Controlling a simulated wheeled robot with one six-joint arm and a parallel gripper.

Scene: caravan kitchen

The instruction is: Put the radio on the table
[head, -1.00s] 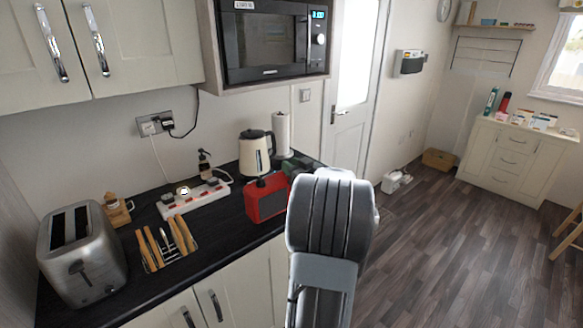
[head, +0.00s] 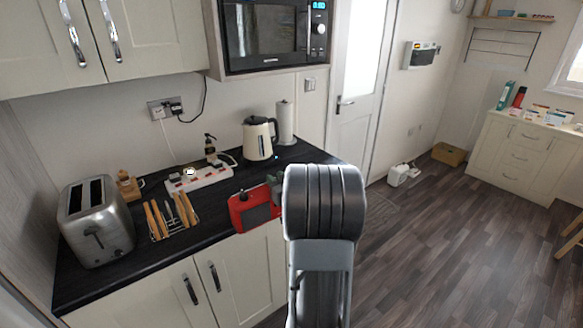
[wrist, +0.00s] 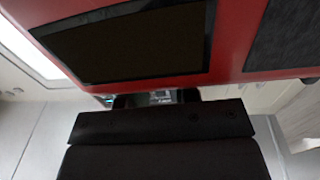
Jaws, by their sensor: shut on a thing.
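The red radio (head: 252,212) has a dark front panel and is tilted in the head view, at the front edge of the dark counter. My gripper (head: 279,190) is shut on its right side, with the fingers mostly hidden behind my arm. In the wrist view the radio (wrist: 215,35) fills the top of the picture, close beyond the dark gripper body. I cannot make out the table in any view.
On the counter (head: 100,277) stand a toaster (head: 97,222), a toast rack (head: 172,218), a power strip (head: 198,179), a kettle (head: 258,140) and a paper roll (head: 286,122). A white cabinet (head: 520,160) stands far right.

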